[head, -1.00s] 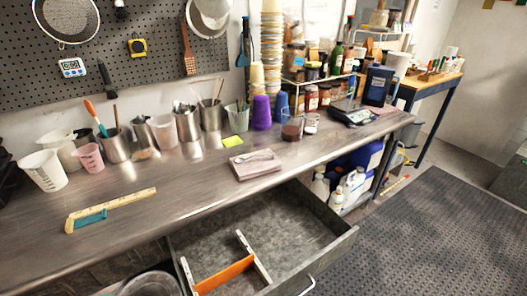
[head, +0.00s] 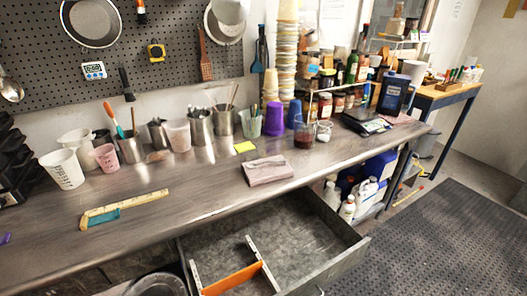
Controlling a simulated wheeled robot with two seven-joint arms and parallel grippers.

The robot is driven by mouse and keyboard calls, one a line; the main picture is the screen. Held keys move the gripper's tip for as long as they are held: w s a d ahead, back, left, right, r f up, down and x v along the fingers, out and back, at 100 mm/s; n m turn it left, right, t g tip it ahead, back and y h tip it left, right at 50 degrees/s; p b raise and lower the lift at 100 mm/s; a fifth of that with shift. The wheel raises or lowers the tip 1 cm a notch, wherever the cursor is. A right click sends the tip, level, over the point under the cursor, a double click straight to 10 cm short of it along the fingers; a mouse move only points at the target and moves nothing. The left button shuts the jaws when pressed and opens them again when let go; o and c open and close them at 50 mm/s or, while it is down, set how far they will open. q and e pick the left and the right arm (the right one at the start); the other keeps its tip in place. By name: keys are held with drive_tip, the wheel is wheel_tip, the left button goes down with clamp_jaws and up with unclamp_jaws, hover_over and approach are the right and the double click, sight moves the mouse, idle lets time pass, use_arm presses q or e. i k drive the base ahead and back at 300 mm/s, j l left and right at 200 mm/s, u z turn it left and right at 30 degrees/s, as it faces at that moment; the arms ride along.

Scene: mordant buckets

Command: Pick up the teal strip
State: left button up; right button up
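The teal strip (head: 104,217) lies flat on the metal bench at the left, close along the near side of a yellow wooden ruler (head: 140,205). The ruler partly covers or borders it; I cannot tell which. Neither of my grippers is in the head view.
A drawer (head: 320,236) is pulled open below the bench, with an orange divider (head: 232,279) inside. White and pink beakers (head: 62,170) and metal cups stand along the back. A folded cloth (head: 270,171) lies mid-bench. The bench around the strip is clear.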

sight(101, 219)
drive_tip(key=u, duration=1.5)
drive_tip(key=i+j+z, duration=0.15)
drive_tip(key=j, duration=0.25)
drive_tip(key=i+j+z, duration=0.2)
drive_tip(key=j, duration=0.2)
drive_tip(key=j+z, duration=0.15)
drive_tip(key=j, duration=0.3)
